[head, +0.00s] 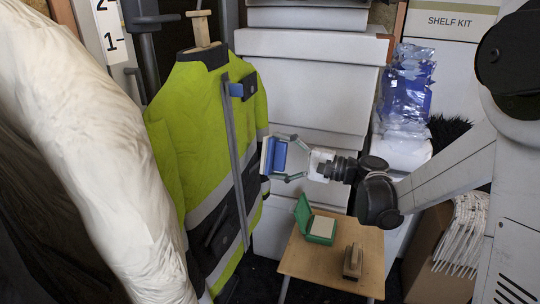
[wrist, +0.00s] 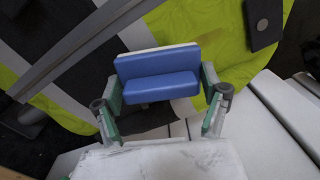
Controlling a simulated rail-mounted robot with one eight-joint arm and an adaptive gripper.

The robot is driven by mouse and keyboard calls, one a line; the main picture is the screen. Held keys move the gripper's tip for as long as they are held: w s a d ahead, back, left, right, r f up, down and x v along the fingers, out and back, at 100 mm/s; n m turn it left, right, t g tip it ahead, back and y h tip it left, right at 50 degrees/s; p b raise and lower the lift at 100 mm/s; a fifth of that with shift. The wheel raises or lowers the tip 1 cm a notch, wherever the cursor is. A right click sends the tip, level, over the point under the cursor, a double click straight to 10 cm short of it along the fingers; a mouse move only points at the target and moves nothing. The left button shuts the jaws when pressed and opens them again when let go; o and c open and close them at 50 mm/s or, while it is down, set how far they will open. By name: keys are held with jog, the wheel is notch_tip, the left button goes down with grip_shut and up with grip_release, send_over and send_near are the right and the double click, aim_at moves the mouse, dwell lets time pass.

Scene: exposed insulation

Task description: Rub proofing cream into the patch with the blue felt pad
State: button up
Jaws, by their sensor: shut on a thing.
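My gripper (head: 280,158) is shut on the blue felt pad (head: 277,155), a blue block with a pale layer on its far side. In the wrist view the pad (wrist: 157,70) sits between the two green fingers. The pad faces the yellow hi-vis jacket (head: 190,110), close to its right edge; I cannot tell whether they touch. The jacket hangs upright with grey reflective bands and dark pockets. A green open tin (head: 319,238) holds a pale block, likely the cream.
The tin and a wooden-backed brush (head: 352,262) stand on a small wooden table (head: 310,265) below my gripper. White boxes (head: 310,85) are stacked behind. A large pale padded roll (head: 95,150) fills the left foreground. Blue plastic-wrapped goods (head: 405,90) stand at the right.

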jog(key=shift+v, duration=0.8)
jog(key=v, duration=0.3)
jog(key=shift+a, duration=0.1)
dwell(0.5)
